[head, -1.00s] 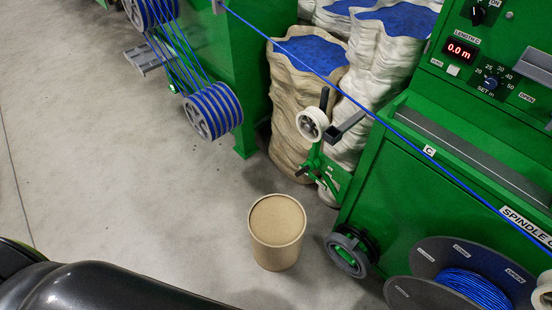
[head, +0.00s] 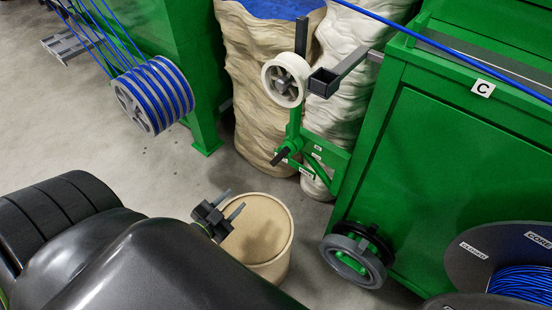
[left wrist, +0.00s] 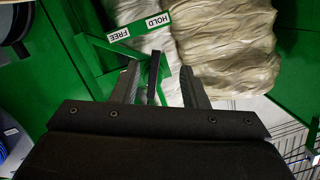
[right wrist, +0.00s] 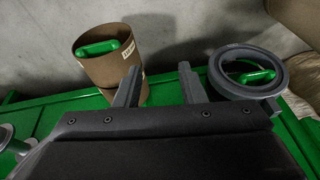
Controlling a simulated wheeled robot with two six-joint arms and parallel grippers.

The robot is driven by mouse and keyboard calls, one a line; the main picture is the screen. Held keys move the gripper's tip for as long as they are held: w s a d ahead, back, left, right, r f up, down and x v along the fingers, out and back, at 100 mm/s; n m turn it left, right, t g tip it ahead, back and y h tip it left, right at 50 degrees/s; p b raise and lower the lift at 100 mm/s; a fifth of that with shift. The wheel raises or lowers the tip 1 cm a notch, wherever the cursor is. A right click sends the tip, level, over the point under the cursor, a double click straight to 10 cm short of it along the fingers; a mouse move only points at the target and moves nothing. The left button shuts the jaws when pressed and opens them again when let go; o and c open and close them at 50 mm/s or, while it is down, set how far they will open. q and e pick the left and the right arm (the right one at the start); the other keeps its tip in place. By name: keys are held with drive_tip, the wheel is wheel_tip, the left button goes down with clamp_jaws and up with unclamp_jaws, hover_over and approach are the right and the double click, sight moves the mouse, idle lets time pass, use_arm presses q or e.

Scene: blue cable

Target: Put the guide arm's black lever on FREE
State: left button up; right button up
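The guide arm (head: 296,130) is green, carries a white roller (head: 283,82), and stands at the spindle cabinet's left side. Its black lever (head: 281,157) sticks out low on it toward the lower left. In the left wrist view the black lever (left wrist: 152,78) shows between my fingertips, its depth unclear. Beyond it are the labels FREE (left wrist: 119,35) and HOLD (left wrist: 158,20); the lever's upper end points nearer HOLD. My left gripper (head: 232,202) is open and empty, apart from the lever in the head view. My right gripper (right wrist: 158,84) is open and empty, outside the head view.
A brown drum (head: 270,250) stands on the floor below my left gripper. The green spindle cabinet (head: 440,150) fills the right, with a black and grey wheel (head: 352,258) at its foot. Sacks (head: 262,105) stand behind the guide arm. The right wrist view shows a cardboard tube (right wrist: 108,70) and grey ring (right wrist: 225,75).

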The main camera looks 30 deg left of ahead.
sight(274, 163)
use_arm(q)
drive_tip(key=w+d+b, duration=0.1)
drive_tip(key=w, duration=0.5)
drive_tip(key=w+d+r+t+b, duration=0.1)
drive_tip(key=w, duration=0.5)
drive_tip(key=w+d+r+m+t+h+b, duration=0.1)
drive_tip(key=w, duration=0.5)
drive_tip(key=shift+w+r, duration=0.1)
drive_tip(key=shift+r, duration=0.1)
use_arm(e)
drive_tip(key=shift+a+r, duration=0.3)
drive_tip(key=shift+r, duration=0.25)
drive_tip(key=shift+a+r, duration=0.3)
drive_tip(key=shift+r, duration=0.2)
use_arm(q)
clamp_jaws()
